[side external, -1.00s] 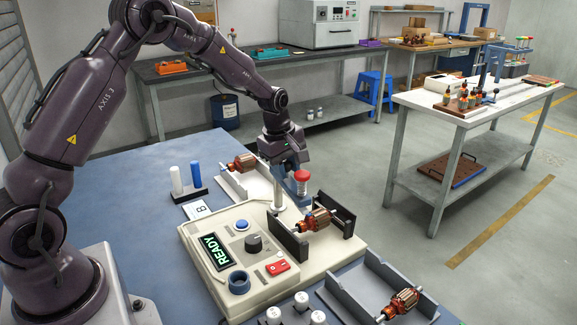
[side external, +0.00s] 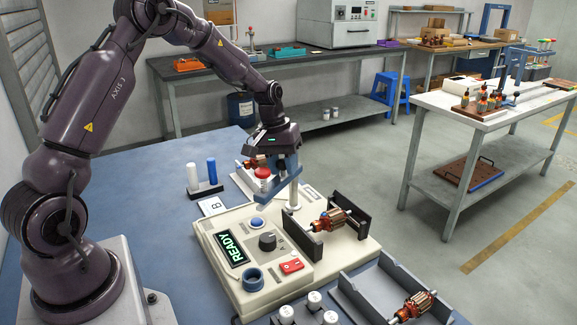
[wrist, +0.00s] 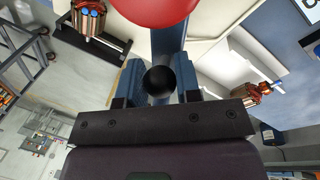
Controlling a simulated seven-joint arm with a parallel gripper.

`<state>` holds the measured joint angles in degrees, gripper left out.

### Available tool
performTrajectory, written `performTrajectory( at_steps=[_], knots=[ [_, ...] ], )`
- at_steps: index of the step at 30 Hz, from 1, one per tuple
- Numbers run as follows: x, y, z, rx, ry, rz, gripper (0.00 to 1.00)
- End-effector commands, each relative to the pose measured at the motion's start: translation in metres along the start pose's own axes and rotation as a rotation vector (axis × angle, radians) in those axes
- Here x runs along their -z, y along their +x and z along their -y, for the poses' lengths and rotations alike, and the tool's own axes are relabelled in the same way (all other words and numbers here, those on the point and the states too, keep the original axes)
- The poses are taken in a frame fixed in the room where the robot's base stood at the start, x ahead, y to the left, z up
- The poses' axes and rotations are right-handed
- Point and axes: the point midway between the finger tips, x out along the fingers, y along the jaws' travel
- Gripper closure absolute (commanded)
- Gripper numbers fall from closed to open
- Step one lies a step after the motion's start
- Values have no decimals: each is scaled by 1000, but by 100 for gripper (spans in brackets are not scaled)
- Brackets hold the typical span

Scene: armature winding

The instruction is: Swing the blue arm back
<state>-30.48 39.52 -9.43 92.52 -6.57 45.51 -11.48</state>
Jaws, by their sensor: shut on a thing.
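The blue arm (side external: 270,195) stands on the upright grey post (side external: 294,192) at the back of the cream machine and now points to the left of the post. A red knob (side external: 262,172) tops it and also fills the top of the wrist view (wrist: 155,8). My gripper (wrist: 159,76) is shut on the black ball knob (wrist: 160,80) of the blue arm, one blue finger on each side. In the side view my gripper (side external: 281,165) is partly hidden by its own wrist. A copper armature (side external: 331,221) lies between two black plates, clear of the blue arm.
The machine's green screen (side external: 230,248) reads READY. A grey tray (side external: 362,298) with another armature stands at the front right; a light tray with an armature (side external: 251,162) lies behind the machine. White and blue pegs (side external: 211,172) stand left of it.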

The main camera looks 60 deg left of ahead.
Motion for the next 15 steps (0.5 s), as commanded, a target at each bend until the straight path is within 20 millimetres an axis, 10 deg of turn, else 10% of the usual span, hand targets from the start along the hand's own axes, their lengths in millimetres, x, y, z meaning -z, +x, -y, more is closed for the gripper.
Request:
performTrajectory(
  at_steps=[15],
  knots=[
    [12, -6, 22, 0, 473, 88, 100]
  ],
)
